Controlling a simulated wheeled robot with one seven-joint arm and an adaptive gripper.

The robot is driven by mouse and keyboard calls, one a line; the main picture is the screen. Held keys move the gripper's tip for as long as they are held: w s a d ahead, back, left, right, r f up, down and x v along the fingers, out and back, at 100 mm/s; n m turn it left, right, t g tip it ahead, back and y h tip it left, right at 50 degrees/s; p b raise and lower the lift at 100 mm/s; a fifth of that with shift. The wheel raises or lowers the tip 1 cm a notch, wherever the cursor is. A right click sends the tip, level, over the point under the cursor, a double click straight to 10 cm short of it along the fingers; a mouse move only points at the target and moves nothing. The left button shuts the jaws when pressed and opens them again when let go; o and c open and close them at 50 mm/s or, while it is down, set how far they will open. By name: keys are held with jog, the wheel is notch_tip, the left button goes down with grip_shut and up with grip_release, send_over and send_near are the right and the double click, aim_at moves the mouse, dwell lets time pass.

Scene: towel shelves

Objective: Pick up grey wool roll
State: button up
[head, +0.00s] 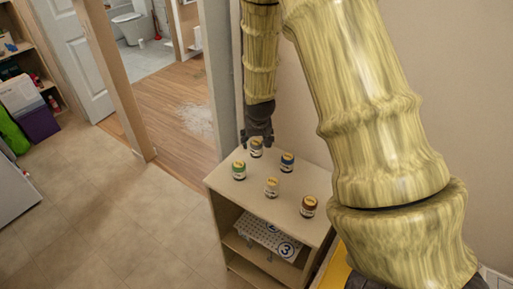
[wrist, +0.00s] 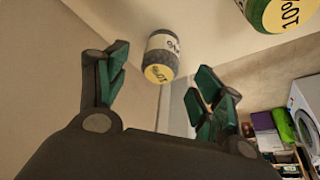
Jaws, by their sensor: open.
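The grey wool roll (head: 256,149) stands upright on the shelf top near its back left corner, partly hidden by my gripper in the head view. It looks like a small grey cylinder with a pale band and a yellowish end. It also shows in the wrist view (wrist: 163,50), beyond the fingertips and between them in the picture. My gripper (head: 258,140) points down just above the roll. In the wrist view its dark green-padded fingers (wrist: 162,72) are spread apart with nothing held between them.
Near the grey roll stand a blue roll (head: 287,162), a green roll (head: 239,170), a tan roll (head: 271,187) and a brown-red roll (head: 309,207). The wooden shelf unit (head: 225,194) is beside a wall. Open floor (head: 130,215) lies to the left.

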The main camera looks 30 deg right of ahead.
aim_at(257, 144)
jog(key=shift+p+x, duration=1.35)
jog(key=shift+x, duration=1.6)
jog(key=shift+s+a+f, duration=0.1)
jog(key=shift+s, duration=0.05)
jog(key=shift+c, duration=0.4)
jog(key=c, duration=1)
